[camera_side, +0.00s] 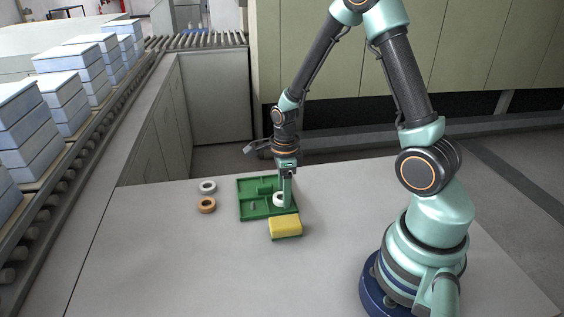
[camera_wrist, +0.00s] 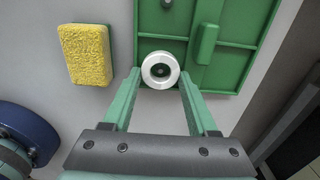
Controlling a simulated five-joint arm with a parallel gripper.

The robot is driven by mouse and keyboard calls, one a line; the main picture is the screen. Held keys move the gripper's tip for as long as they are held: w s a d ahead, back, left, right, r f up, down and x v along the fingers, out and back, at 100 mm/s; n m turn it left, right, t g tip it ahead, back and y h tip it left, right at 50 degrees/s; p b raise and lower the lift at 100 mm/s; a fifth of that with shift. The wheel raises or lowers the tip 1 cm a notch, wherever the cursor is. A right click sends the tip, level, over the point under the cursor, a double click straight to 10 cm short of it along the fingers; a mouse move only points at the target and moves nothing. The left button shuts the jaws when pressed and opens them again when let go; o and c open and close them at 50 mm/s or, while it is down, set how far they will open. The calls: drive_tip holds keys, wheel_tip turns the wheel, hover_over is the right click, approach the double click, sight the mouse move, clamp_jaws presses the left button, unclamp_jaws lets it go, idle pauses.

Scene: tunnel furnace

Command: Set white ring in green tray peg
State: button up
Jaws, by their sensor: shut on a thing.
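The green tray (camera_side: 245,214) lies flat on the table and has low walls and a raised green block (camera_side: 266,188). A small grey peg (camera_side: 253,206) stands in its front compartment; its top shows at the upper edge of the wrist view (camera_wrist: 167,3). My gripper (camera_side: 283,200) points down over the tray's right part and is shut on a white ring (camera_side: 278,199). In the wrist view the ring (camera_wrist: 148,72) sits between the two green fingertips (camera_wrist: 160,76). The ring is to the right of the peg in the side view, apart from it. I cannot tell whether it touches the tray floor.
Another white ring (camera_side: 208,187) and an orange-brown ring (camera_side: 207,205) lie left of the tray. A yellow sponge (camera_side: 285,226) is close to the tray's front right edge. The table's front is clear. A roller conveyor with stacked blocks runs at the left.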

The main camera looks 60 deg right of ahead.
drive_tip(key=shift+f, duration=0.25)
idle(0.4)
drive_tip(key=o, duration=1.5)
drive_tip(key=shift+r, duration=3.6)
